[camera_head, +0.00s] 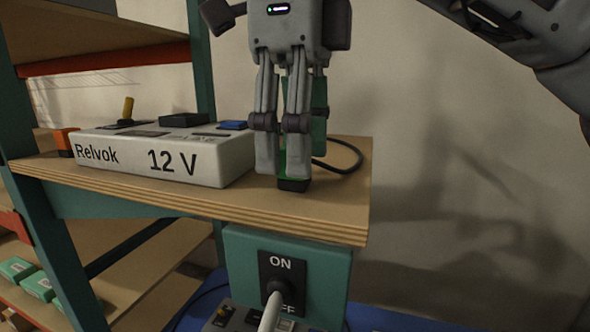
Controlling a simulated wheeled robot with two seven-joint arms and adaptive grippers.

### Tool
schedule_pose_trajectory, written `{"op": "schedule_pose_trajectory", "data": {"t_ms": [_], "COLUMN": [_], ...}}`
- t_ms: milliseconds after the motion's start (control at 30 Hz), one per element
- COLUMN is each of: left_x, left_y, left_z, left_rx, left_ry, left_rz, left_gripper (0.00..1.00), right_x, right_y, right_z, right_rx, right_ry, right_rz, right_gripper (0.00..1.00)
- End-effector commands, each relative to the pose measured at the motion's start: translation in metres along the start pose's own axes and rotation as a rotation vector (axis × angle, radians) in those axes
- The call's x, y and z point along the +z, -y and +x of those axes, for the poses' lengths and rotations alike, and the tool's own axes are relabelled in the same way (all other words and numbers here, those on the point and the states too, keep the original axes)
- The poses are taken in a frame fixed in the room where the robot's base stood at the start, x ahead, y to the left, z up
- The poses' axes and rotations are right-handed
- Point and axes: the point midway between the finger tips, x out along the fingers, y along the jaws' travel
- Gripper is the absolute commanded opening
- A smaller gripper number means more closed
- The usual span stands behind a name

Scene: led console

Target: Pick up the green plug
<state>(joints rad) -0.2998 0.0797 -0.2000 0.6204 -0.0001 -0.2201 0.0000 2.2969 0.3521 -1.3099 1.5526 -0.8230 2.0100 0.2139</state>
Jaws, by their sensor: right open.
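The green plug (282,162) stands on the wooden shelf board near its right end, mostly hidden behind my gripper's fingers. A dark piece (293,185) shows at its foot. A black cable (350,150) curves on the board to its right. My right gripper (281,172) points down over the plug with its fingers in front of and around it. It is open, and I cannot tell whether the fingers touch the plug. My left gripper is not in view.
A white console (160,160) marked "Relvok 12 V", with a yellow lever (128,108), stands left of the gripper. The wooden board (330,215) ends just to the right. Below it hangs a teal switch box (240,265) marked ON.

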Motion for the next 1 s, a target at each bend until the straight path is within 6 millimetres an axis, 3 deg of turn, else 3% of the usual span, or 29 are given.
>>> {"op": "schedule_pose_trajectory", "data": {"t_ms": [233,767,1000], "left_x": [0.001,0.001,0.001], "left_y": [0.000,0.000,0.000], "left_z": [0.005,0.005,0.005], "left_rx": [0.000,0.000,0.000], "left_ry": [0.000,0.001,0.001], "left_rz": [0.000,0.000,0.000], "left_gripper": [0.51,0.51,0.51], "right_x": [0.000,0.000,0.000], "right_y": [0.000,0.000,0.000], "right_z": [0.017,0.018,0.018], "right_rx": [0.001,0.000,0.000], "right_ry": [0.001,0.002,0.002], "right_rz": [-0.001,0.000,0.000], "right_gripper": [0.52,0.52,0.25]}}
